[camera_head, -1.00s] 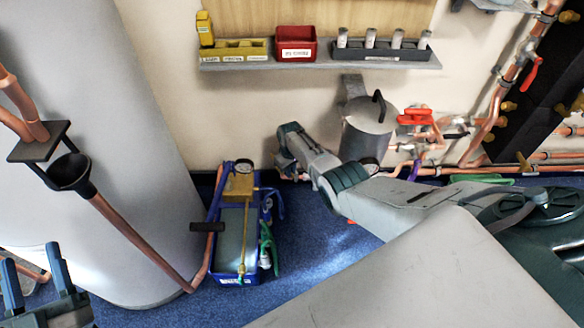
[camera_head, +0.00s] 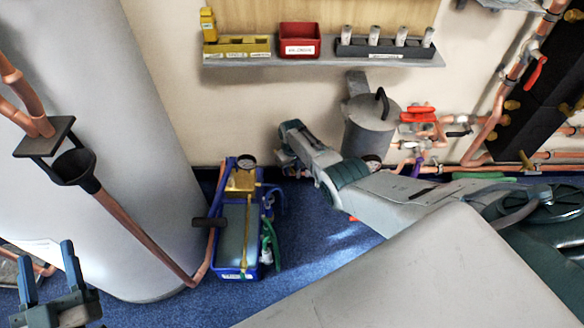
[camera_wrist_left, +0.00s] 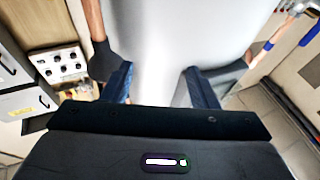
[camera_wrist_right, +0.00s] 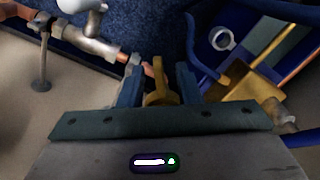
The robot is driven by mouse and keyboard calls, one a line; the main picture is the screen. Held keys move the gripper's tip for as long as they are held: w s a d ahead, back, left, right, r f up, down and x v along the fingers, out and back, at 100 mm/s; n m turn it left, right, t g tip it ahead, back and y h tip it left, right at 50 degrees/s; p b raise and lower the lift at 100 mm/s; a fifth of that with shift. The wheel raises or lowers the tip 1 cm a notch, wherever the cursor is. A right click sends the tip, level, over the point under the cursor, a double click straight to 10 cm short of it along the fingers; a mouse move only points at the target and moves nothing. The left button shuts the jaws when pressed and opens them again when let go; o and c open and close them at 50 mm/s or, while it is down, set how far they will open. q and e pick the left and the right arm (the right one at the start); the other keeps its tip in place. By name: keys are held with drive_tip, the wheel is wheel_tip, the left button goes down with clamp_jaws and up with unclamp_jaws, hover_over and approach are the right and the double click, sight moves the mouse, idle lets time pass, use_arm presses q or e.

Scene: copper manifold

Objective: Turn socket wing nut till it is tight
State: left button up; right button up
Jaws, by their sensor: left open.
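A brass wing nut (camera_wrist_right: 160,84) shows in the right wrist view, on the end of a copper and silver pipe fitting (camera_wrist_right: 100,48). My right gripper (camera_wrist_right: 160,74) has its fingers on both sides of the wing nut and looks shut on it. In the head view my right arm reaches to the low pipework by the wall; the fingertips and the wing nut are hidden there. My left gripper (camera_head: 48,276) is open and empty at the lower left, in front of the big grey cylinder (camera_head: 160,130). It also shows open in the left wrist view (camera_wrist_left: 158,85).
A blue pump tub (camera_head: 228,274) stands on the blue carpet, close to my right gripper. A grey canister (camera_head: 370,130) and red-handled valves (camera_head: 418,115) are on the wall behind. A shelf (camera_head: 320,62) above holds bins. A black funnel (camera_head: 74,170) on copper pipe stands at left.

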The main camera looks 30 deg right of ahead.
drive_tip(key=shift+r, duration=0.1)
drive_tip(key=shift+r, duration=0.1)
wheel_tip(320, 180, up, 3)
drive_tip(key=shift+f+p, duration=0.2)
drive_tip(key=shift+p, duration=0.8)
wheel_tip(320, 180, up, 2)
drive_tip(key=shift+r+p, duration=0.2)
drive_tip(key=shift+p, duration=0.5)
use_arm(q)
drive_tip(key=s+f+g+p, duration=0.1)
drive_tip(key=s+f+g, duration=0.4)
drive_tip(key=f, duration=0.3)
drive_tip(key=s+f+g+p, duration=0.1)
drive_tip(key=s+f+g, duration=0.3)
drive_tip(key=f+g, duration=0.4)
drive_tip(key=shift+s+d+f+g, duration=0.15)
drive_tip(key=shift+s+d+g, duration=0.15)
drive_tip(key=shift+s+d, duration=0.1)
use_arm(e)
drive_tip(key=shift+r, duration=2.7)
